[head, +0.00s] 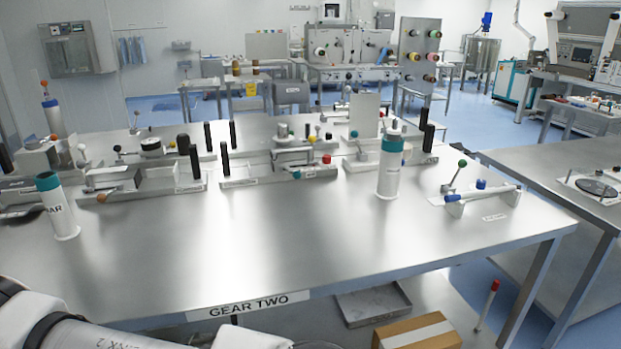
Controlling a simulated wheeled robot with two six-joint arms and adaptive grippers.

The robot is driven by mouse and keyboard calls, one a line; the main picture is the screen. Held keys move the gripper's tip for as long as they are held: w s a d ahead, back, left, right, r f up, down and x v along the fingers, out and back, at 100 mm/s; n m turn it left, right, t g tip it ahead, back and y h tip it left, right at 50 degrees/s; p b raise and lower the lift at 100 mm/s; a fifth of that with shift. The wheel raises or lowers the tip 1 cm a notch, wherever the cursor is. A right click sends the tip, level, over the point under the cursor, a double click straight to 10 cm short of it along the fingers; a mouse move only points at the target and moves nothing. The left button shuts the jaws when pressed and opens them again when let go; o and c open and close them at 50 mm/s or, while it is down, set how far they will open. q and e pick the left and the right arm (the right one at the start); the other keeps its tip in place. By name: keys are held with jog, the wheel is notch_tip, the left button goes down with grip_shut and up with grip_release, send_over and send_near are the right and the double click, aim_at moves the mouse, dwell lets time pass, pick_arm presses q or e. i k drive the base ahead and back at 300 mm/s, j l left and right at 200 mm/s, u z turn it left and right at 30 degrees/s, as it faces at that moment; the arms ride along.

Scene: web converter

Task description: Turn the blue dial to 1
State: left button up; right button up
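A small blue knob (481,184) stands upright on a fixture at the right end of the steel table, and looks like the blue dial. Its number marks are too small to read. The same fixture has a white roller (484,194) with a blue end (453,198) and a lever with a green ball (462,163). Part of my arm shows at the bottom left, well away from the blue knob. Neither of my grippers is in view.
The steel table (280,240) is bare along its front, above a "GEAR TWO" label (248,305). White bottles with teal tops stand at its left (57,208) and right (390,165). Several lever fixtures line the back. A cardboard box (417,332) sits below.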

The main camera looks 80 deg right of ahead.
aim_at(480, 184)
jog(key=z, duration=3.8)
jog(key=i+l+z, duration=0.2)
jog(key=k+j, duration=0.05)
